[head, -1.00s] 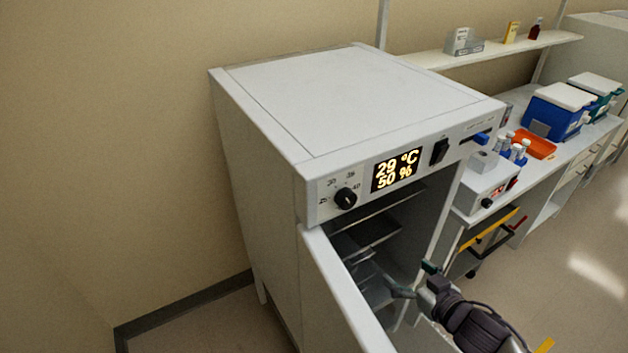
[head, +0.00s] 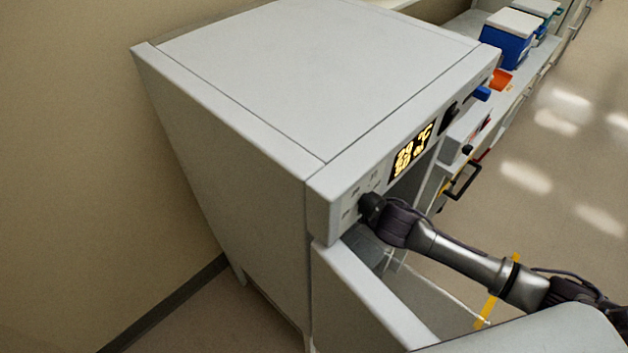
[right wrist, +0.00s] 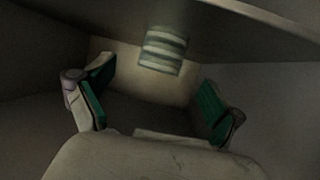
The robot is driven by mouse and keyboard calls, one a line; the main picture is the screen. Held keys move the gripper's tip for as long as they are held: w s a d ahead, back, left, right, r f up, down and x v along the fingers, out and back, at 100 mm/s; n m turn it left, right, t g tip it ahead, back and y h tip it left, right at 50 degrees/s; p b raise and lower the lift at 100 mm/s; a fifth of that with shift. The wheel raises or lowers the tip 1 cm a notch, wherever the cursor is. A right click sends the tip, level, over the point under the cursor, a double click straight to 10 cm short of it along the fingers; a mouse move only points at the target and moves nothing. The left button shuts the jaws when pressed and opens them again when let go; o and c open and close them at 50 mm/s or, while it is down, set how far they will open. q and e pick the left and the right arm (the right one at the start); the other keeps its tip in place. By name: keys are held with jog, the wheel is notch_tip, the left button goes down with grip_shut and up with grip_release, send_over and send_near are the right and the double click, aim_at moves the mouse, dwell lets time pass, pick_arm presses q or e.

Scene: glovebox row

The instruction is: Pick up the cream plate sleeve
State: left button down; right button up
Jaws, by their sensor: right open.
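In the right wrist view a small stack with pale, cream-looking bands (right wrist: 163,50) stands at the back of a dim chamber; it looks like the cream plate sleeve, though the picture is dark. My right gripper (right wrist: 156,78) is open and empty, its green-padded fingers spread to either side. The stack lies beyond the fingertips, roughly between them, and does not touch them. In the head view my right arm reaches into the incubator (head: 240,190), and its gripper and the sleeve are hidden there. My left gripper is not in view.
The incubator's open door (head: 365,300) stands beside my right arm. In the right wrist view a shelf or ceiling panel (right wrist: 220,25) runs close above. The floor at right is clear.

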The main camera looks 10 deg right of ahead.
jog(key=shift+w+a+f, duration=0.25)
jog(key=shift+w+f, duration=0.1)
jog(key=shift+w, duration=0.15)
jog(key=shift+w+a+f, duration=0.1)
jog(key=shift+w, duration=0.2)
jog(key=b+x, duration=0.3)
jog(key=x, duration=0.1)
jog(key=shift+w+a, duration=0.1)
jog(key=shift+a, duration=0.1)
jog(key=shift+w+a, duration=0.15)
jog(key=shift+w, duration=0.25)
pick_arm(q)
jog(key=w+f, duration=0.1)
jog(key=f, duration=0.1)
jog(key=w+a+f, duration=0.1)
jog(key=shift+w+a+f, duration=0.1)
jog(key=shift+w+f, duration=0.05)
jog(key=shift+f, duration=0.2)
pick_arm(e)
jog(key=shift+s, duration=0.1)
jog(key=c, duration=0.5)
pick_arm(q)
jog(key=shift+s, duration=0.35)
pick_arm(e)
jog(key=c, duration=0.8)
